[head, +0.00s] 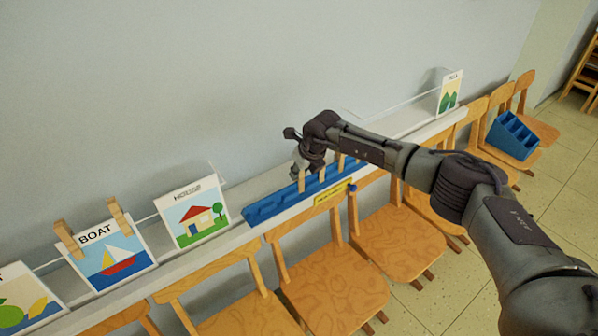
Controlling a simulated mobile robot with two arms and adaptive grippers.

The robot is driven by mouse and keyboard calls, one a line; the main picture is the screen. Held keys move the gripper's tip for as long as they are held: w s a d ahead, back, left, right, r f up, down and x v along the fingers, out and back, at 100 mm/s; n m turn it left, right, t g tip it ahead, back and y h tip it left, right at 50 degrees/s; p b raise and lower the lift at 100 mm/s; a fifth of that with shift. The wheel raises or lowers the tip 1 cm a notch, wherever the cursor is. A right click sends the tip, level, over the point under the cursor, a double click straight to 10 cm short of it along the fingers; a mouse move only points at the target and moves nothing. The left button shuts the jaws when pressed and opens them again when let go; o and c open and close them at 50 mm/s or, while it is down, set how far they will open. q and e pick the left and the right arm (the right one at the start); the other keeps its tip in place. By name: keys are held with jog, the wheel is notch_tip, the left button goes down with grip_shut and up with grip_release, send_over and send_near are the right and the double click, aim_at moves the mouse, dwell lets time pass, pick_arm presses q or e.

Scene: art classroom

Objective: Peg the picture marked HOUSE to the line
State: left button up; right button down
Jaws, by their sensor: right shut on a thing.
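The HOUSE picture (194,219) is a white card with a red-roofed house and a tree. It stands upright on the white ledge (230,238), with no peg on its top edge. A blue peg rack (267,209) with a yellow label sits to its right on the ledge and holds several wooden pegs. My right gripper (300,172) is over the rack, shut on a wooden peg (301,182) at its left part. The fingers partly hide the peg's top. The thin white line (48,265) runs along the wall. My left gripper is not in view.
The BOAT picture (108,259) hangs from two wooden pegs to the left. A fruit picture (22,298) is at the far left, and a hill picture (450,94) at the far right. Wooden chairs (398,243) line the ledge; one bears a blue divided bin (512,137).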

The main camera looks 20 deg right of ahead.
jog(key=shift+r+p, duration=1.5)
jog(key=shift+r, duration=1.35)
jog(key=shift+s+d+r+p, duration=0.2)
jog(key=shift+s+p, duration=0.15)
jog(key=shift+p, duration=0.15)
jog(key=shift+s+d+r+p, duration=0.1)
jog(key=shift+s+d+p, duration=0.1)
jog(key=shift+s+p, duration=0.4)
jog(key=shift+s+d+r+p, duration=0.1)
jog(key=shift+s+d+p, duration=0.25)
jog(key=shift+s, duration=0.4)
jog(key=shift+s+d+r+p, duration=0.1)
jog(key=shift+s+p, duration=0.45)
jog(key=shift+s, duration=0.15)
jog(key=shift+r, duration=0.1)
